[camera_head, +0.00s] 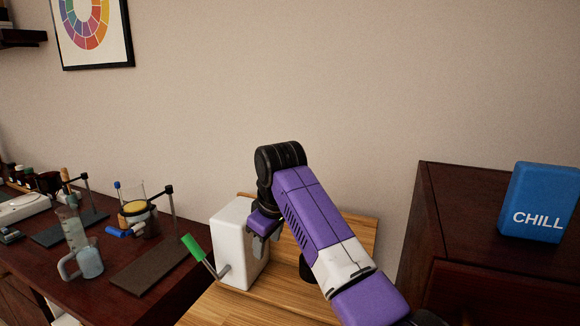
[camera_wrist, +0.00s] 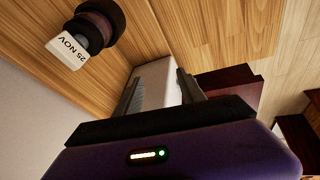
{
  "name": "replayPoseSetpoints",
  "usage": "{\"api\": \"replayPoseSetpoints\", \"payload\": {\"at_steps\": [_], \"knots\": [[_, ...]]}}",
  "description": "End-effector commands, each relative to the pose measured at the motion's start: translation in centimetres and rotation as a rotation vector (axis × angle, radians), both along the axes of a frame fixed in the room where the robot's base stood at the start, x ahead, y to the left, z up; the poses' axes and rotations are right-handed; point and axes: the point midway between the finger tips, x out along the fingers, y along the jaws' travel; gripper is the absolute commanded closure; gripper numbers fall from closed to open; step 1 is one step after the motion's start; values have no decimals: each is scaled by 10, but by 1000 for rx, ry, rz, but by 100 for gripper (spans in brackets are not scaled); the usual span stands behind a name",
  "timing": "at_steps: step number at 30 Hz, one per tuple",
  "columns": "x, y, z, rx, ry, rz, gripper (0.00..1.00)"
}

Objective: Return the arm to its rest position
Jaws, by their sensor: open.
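My purple arm reaches up and to the left across the head view, bent at a black joint. My gripper (camera_head: 264,246) points down close to the right side of a white box (camera_head: 232,250), which stands on a light wooden surface (camera_head: 230,308). In the wrist view, the two dark fingers of my gripper (camera_wrist: 160,88) are apart. A white surface shows between or beyond them, and I cannot tell its distance. I see nothing held. A green-handled lever (camera_head: 195,250) sticks out at the box's left front.
A dark round object with a "25 NOV" label (camera_wrist: 72,50) stands on the wood. A dark bench (camera_head: 60,285) at left holds a jug (camera_head: 88,262), stands and glassware. A dark cabinet (camera_head: 450,225) at right carries a blue "CHILL" box (camera_head: 540,200).

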Motion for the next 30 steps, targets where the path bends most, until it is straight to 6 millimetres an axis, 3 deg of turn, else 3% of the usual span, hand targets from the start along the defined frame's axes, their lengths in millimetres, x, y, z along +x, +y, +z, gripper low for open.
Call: {"api": "replayPoseSetpoints", "payload": {"at_steps": [6, 13, 20, 26, 30], "knots": [[28, 21, 35, 98, -176, -24, 53], [45, 42, 40, 252, -361, -60, 53], [38, 47, 15, 433, -518, -117, 53], [9, 30, -20, 600, -640, -193, 53], [-21, 10, -43, 696, -711, -251, 53]]}}
